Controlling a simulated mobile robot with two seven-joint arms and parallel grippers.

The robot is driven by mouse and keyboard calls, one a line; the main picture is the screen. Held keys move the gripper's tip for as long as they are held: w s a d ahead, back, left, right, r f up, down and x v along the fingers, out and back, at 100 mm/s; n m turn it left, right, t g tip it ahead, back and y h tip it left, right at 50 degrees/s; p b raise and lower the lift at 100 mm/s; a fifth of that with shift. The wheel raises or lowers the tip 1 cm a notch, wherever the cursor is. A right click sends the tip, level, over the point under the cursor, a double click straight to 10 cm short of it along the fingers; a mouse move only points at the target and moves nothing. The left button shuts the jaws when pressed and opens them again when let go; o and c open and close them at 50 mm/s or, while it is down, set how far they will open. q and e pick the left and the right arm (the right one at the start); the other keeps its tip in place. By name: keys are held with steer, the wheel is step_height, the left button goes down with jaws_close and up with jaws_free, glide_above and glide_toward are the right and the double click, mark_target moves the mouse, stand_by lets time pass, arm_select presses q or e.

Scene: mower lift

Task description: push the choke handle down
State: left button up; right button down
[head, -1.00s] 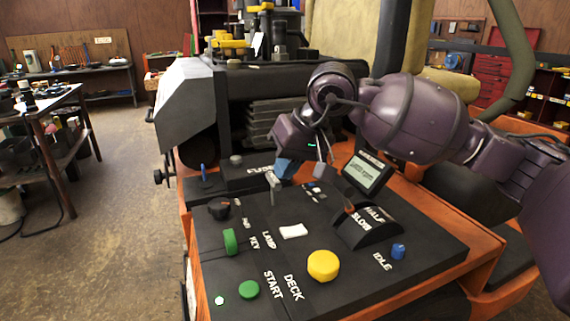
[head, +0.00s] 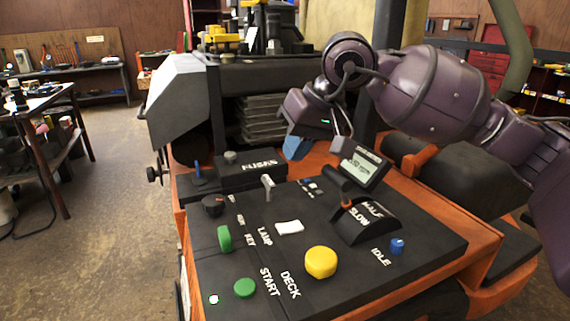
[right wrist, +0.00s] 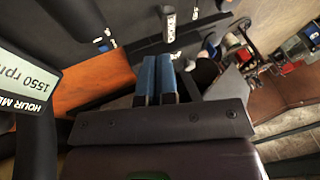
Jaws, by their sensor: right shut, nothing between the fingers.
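The choke handle (head: 267,183) is a small light-grey T-shaped handle standing on the dark control panel in the head view. In the right wrist view a grey handle top (right wrist: 168,22) with partly readable "CHOKE" lettering shows beyond the fingers. My right gripper (head: 297,148) has blue fingertips and is above the panel, behind and to the right of the handle, apart from it. In the right wrist view its fingers (right wrist: 155,68) are close together with nothing held. My left gripper is not in view.
The panel carries a yellow DECK button (head: 321,262), a green START button (head: 245,288), a black throttle lever (head: 345,190) and a white lamp switch (head: 289,228). A tilted hour meter (head: 364,168) stands near my right gripper. A fuses box (head: 250,172) lies left of it.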

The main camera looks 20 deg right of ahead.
steer(key=shift+v, duration=2.65)
